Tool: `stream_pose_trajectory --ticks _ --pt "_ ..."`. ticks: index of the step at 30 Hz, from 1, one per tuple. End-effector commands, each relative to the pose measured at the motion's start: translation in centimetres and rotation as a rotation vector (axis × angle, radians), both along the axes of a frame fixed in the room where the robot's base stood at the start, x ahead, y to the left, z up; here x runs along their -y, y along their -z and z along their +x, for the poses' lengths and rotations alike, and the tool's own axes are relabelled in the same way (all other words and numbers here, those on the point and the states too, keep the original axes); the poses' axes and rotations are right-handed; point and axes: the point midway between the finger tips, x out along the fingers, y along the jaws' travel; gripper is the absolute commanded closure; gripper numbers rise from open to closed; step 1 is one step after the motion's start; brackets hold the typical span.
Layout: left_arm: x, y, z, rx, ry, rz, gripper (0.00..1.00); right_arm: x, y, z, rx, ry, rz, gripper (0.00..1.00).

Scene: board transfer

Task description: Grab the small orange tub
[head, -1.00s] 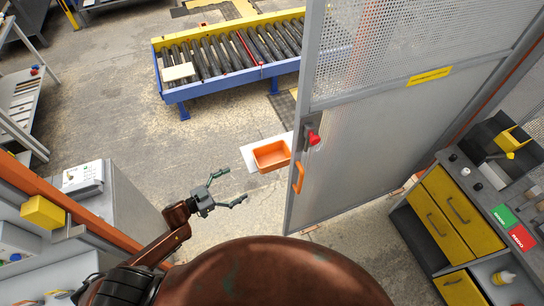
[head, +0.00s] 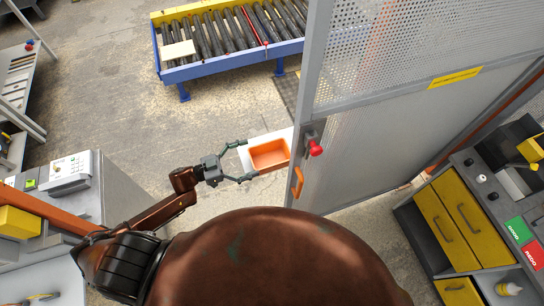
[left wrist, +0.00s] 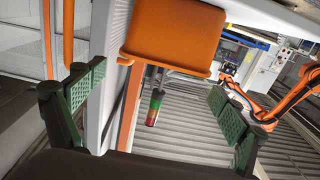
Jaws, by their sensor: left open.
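The small orange tub (head: 270,155) sits on a white surface (head: 244,158) beside the grey door in the head view. In the left wrist view the orange tub (left wrist: 172,34) shows large at the top centre, upside or tilted in that picture. My left gripper (head: 243,161) is open, its two fingers pointing toward the tub's left side. In the left wrist view its green-padded fingers (left wrist: 155,105) stand wide apart, with the tub ahead and between them toward the top. I cannot tell whether a fingertip touches the tub. My right gripper is not in view.
The grey door (head: 370,140) with a red knob (head: 315,149) and orange handle (head: 297,182) stands right of the tub, close by. A roller conveyor (head: 225,45) lies beyond. A grey cabinet (head: 120,195) stands left of my arm. Yellow drawers (head: 447,210) are at right.

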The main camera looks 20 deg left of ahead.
Motion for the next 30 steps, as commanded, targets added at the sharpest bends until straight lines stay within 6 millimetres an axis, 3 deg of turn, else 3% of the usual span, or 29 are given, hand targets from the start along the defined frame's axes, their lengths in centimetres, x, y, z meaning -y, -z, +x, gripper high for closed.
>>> stream_pose_trajectory --ticks 3,6,13,19,30 --pt "-0.1 1.9 0.0 -0.001 -0.002 0.0 0.09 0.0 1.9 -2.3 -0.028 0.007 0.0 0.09" --pt "-0.1 3.0 0.0 -0.002 -0.003 0.0 0.09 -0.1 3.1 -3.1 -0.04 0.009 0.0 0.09" --pt "-0.1 5.3 0.0 -0.005 -0.003 0.0 0.09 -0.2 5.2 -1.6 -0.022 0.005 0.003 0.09" --pt "0.9 5.3 0.7 -0.005 -0.001 -0.002 0.09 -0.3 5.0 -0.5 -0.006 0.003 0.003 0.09" --pt "4.1 4.7 2.6 -0.005 0.0 -0.002 0.09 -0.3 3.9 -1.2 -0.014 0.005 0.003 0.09"
